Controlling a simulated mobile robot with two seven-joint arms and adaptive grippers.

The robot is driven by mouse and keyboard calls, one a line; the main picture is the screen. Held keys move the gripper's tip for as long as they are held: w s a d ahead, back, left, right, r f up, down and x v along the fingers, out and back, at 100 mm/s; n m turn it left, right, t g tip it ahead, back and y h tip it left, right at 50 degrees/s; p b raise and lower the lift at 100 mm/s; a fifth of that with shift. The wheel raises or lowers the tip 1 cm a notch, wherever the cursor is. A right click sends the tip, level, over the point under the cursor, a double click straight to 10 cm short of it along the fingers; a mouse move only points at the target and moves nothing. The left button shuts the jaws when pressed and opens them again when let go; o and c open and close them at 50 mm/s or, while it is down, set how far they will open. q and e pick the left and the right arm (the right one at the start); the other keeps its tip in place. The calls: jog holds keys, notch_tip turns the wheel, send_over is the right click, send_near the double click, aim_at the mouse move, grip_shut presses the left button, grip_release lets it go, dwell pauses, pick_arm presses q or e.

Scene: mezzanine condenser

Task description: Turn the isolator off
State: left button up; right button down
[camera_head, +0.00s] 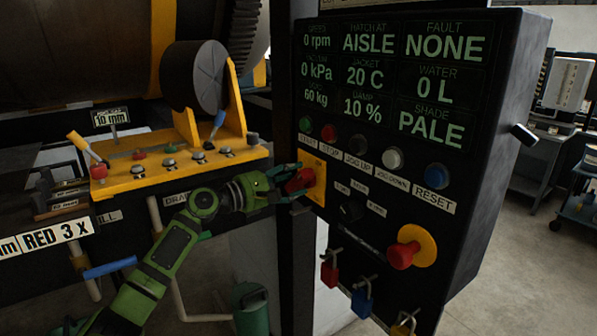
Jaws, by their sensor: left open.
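The isolator is a red rotary handle (303,179) on a yellow plate (313,192), at the left edge of the black control panel (478,215). My green left arm reaches up from the bottom left. My left gripper (292,187) is at the red handle, with its open dark fingers above and below it. The fingers overlap the handle's left part, and I cannot tell whether they touch it. The handle's exact angle is hard to read. My right gripper is not in view.
The panel also carries several push buttons, a black selector (350,211) and a red emergency stop (403,254) on yellow. Red (330,273), blue (362,302) and yellow (400,330) padlocks hang below.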

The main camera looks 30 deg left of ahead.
pick_arm(q)
jog(key=shift+x, duration=0.9)
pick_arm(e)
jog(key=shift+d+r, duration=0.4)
pick_arm(q)
jog(key=c, duration=1.1)
jog(key=shift+c, duration=0.2)
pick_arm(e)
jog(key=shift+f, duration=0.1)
